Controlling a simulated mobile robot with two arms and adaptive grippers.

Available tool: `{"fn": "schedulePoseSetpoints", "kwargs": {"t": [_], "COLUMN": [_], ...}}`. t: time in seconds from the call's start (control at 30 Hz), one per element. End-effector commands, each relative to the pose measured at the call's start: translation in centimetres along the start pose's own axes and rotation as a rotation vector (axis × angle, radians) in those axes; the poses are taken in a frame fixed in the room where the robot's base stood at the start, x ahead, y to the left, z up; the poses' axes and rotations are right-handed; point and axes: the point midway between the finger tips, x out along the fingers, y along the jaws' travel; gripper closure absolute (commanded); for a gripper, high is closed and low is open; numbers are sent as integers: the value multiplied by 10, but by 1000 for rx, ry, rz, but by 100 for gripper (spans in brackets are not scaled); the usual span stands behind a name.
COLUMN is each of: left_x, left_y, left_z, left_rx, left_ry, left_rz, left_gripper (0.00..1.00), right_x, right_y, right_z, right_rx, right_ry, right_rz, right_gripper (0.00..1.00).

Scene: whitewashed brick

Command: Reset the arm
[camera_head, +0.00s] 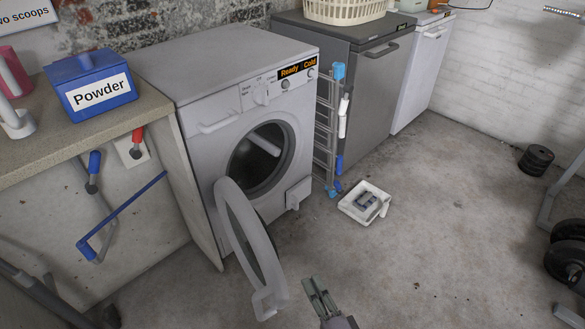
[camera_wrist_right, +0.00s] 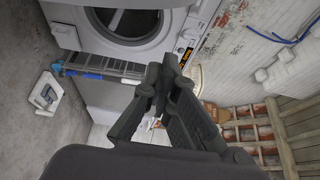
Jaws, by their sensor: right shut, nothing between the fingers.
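My right gripper (camera_head: 320,294) shows at the bottom middle of the head view, in front of the washing machine's open door. It is shut and empty, and its closed fingers (camera_wrist_right: 168,80) fill the middle of the right wrist view. It is apart from the white washing machine (camera_head: 204,68). The round door (camera_head: 235,217) of the machine hangs open toward me, to the left of the gripper. The drum opening behind it looks dark. The machine also shows at the top of the right wrist view (camera_wrist_right: 165,55). My left gripper is not in view.
A blue Powder box (camera_head: 92,92) stands on the counter (camera_head: 60,133) at left. A folded rack (camera_head: 325,135) leans beside the machine, and a white tray (camera_head: 350,208) lies on the floor. Dark weights (camera_head: 536,160) stand at right. The floor at centre right is clear.

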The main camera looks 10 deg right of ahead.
Motion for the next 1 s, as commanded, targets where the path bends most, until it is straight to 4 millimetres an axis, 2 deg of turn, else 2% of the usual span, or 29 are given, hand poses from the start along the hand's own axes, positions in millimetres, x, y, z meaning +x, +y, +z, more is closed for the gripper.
{"fn": "schedulePoseSetpoints", "kwargs": {"t": [0.17, 0.27, 0.37, 0.5, 0.6, 0.7, 0.8, 1.0], "left_x": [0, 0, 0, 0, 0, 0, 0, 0], "left_y": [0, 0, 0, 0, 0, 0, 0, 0], "left_z": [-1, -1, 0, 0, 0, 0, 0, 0], "left_rx": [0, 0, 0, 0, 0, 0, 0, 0], "left_ry": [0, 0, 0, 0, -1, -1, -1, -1], "left_rz": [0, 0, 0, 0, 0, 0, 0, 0], "left_gripper": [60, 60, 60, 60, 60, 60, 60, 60], "right_x": [0, -1, -9, -41, -69, -98, -125, -180], "right_y": [7, 32, 76, 147, 184, 211, 230, 254], "right_z": [2, 6, 9, -1, -14, -28, -42, -70], "right_rx": [-40, -172, -395, -739, -922, -1052, -1148, -1278], "right_ry": [-15, -70, -173, -374, -516, -645, -766, -1006], "right_rz": [27, 118, 275, 535, 689, 815, 922, 1111], "right_gripper": [100, 100, 100, 100, 100, 100, 100, 100]}}
